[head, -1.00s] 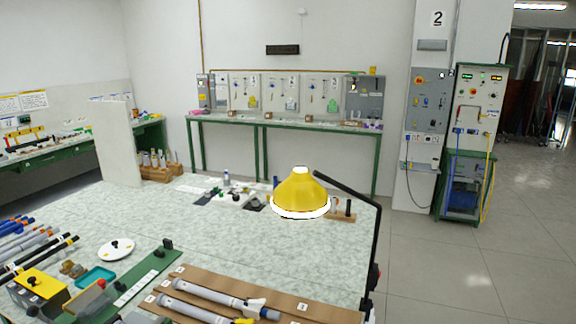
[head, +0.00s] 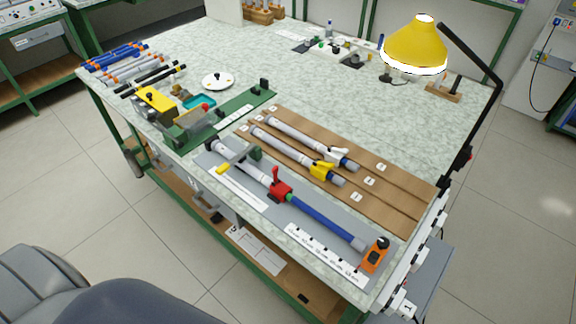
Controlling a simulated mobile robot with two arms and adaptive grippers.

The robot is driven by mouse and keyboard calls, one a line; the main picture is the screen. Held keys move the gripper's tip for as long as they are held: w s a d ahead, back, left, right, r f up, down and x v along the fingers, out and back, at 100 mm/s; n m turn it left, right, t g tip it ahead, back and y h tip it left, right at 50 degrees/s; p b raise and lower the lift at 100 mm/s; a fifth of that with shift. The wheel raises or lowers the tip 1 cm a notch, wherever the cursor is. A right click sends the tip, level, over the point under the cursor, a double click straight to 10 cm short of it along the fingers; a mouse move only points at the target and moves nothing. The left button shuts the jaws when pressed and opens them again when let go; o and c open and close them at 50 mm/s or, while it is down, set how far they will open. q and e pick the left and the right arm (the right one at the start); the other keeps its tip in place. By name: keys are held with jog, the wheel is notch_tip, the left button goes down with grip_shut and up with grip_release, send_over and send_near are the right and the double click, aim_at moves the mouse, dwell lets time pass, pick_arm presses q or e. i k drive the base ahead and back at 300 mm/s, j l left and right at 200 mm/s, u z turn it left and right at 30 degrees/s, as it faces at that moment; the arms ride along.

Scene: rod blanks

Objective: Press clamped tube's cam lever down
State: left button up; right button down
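The clamped tube (head: 245,167) lies on a grey plate (head: 214,177) near the table's front edge. A grey clamp with a dark green block (head: 255,153) sits by its upper part. A red cam lever and collar (head: 279,188) is on the tube, its handle sticking upward. Beyond a small green part, a blue rod (head: 325,224) runs to an orange block (head: 375,255) with a black knob. Two more grey tubes, with a white lever (head: 340,157) and a yellow lever (head: 322,172), lie on a brown board (head: 395,205). Neither of my grippers is in view.
A green fixture (head: 262,97) and yellow box (head: 156,101) stand left of the tubes. Blue, grey and black rods (head: 125,62) lie at the far left. A yellow lamp (head: 416,45) stands at the back right. The table's middle (head: 300,85) is clear.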

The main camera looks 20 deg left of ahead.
aim_at(275, 168)
jog(key=j+z, duration=0.85)
jog(key=k+j, duration=0.1)
jog(key=j, duration=0.35)
jog(key=k+j+z, duration=0.1)
jog(key=j, duration=0.3)
jog(key=k+j, duration=0.1)
jog(key=j, duration=0.35)
jog(key=k+j, duration=0.15)
jog(key=j, duration=0.25)
jog(key=k+j+z, duration=0.1)
jog(key=j, duration=0.35)
